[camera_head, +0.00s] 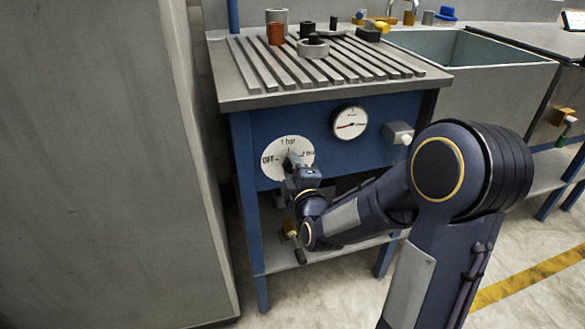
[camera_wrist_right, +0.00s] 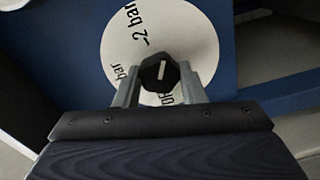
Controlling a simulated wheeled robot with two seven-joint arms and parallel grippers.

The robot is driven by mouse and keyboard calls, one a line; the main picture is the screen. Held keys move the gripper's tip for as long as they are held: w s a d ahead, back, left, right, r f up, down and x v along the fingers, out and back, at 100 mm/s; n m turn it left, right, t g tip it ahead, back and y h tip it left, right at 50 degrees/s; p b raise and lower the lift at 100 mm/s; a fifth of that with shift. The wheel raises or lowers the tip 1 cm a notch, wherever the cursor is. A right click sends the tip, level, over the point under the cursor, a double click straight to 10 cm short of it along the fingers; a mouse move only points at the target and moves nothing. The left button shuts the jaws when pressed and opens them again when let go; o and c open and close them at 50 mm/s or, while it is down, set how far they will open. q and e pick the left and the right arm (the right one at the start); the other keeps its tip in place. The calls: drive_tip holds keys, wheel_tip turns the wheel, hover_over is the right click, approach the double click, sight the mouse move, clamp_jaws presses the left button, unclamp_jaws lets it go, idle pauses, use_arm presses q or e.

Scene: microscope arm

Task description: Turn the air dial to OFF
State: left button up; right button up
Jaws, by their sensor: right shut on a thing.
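The air dial (camera_head: 272,150) is a round white plate on the blue front panel, with "OFF" at its left, "1 bar" at the top and "2 bar" at the right. In the right wrist view its dark knob (camera_wrist_right: 153,72) with a short pale line sits between the fingers of my right gripper (camera_wrist_right: 161,88). The gripper is shut on the knob. In the head view my right gripper (camera_head: 293,163) covers the knob and part of the plate. I cannot tell which label the line points to. My left gripper is out of view.
A round gauge (camera_head: 350,122) with a red mark and a grey boxy fitting (camera_head: 399,132) are right of the dial. The slatted bench top (camera_head: 250,88) holds several small parts. A grey cabinet (camera_head: 95,160) stands close at the left. A sink (camera_head: 490,85) is at the right.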

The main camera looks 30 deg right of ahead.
drive_tip(key=o, duration=1)
drive_tip(key=p+v, duration=0.1)
drive_tip(key=v, duration=0.6)
drive_tip(key=shift+s, duration=0.4)
drive_tip(key=shift+a, duration=0.1)
